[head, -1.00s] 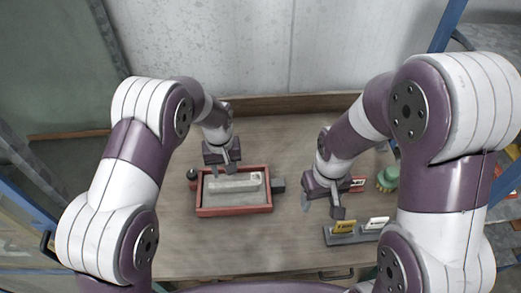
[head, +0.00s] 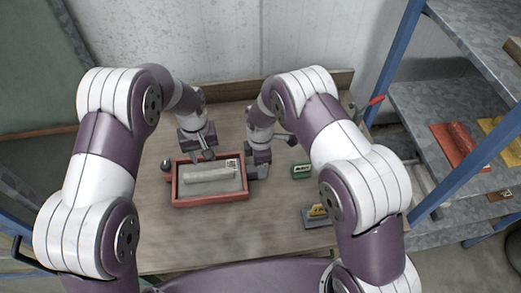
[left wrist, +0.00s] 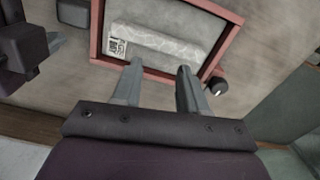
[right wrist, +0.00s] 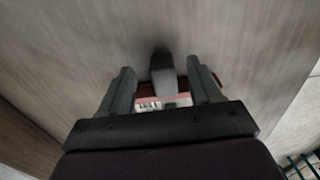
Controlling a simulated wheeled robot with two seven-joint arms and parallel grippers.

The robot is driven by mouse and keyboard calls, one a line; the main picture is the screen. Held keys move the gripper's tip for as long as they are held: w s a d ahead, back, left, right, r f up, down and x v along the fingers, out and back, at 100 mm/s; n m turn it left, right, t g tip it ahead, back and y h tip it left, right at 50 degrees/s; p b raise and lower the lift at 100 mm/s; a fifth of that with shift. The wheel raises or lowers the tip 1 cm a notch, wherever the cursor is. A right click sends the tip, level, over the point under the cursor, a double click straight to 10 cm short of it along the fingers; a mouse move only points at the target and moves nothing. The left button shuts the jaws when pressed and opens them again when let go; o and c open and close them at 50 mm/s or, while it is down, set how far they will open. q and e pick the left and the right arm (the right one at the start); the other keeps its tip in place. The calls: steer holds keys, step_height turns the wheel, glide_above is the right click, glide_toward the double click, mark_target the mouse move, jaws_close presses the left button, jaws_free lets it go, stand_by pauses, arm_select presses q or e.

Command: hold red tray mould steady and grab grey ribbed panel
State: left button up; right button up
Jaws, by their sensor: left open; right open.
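The red tray mould (head: 210,203) lies on the wooden bench, with the pale grey panel (head: 210,175) inside it; a printed label marks the panel's right end. Ribs are not clear. My left gripper (head: 204,154) is open at the tray's far wall. In the left wrist view its fingertips (left wrist: 160,68) are apart near the red wall (left wrist: 170,78), with the panel (left wrist: 155,42) beyond. My right gripper (head: 258,173) is open at the tray's right end. In the right wrist view its fingers (right wrist: 160,68) stand either side of a dark grey block (right wrist: 162,68); contact cannot be told.
A dark knob (head: 166,166) is at the tray's left side. Shelves (head: 420,100) with blue posts stand at the right. The bench front is clear.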

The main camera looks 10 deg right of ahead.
mark_target(207, 173)
arm_select(q)
steer(key=shift+s+r, duration=0.1)
steer(key=shift+s, duration=0.1)
arm_select(e)
steer(key=f, duration=0.2)
steer(key=shift+s+f, duration=0.2)
steer(key=shift+f, duration=0.15)
steer(key=shift+w+f, duration=0.1)
steer(key=shift+f, duration=0.5)
jaws_close()
arm_select(q)
steer(key=shift+o, duration=1)
steer(key=a+r+n+h, duration=0.2)
steer(key=a+n, duration=0.3)
steer(key=n, duration=0.4)
steer(key=d+f+n, duration=0.1)
steer(key=f+n, duration=0.1)
steer(key=f, duration=0.1)
steer(key=d+f+n, duration=0.2)
steer(key=f+n, duration=0.1)
steer(key=f, duration=0.1)
steer(key=d+f+n+h, duration=0.1)
steer(key=f+n, duration=0.1)
steer(key=f, duration=0.2)
steer(key=shift+d+f, duration=0.2)
steer(key=shift+d, duration=0.15)
arm_select(e)
steer(key=shift+r, duration=0.1)
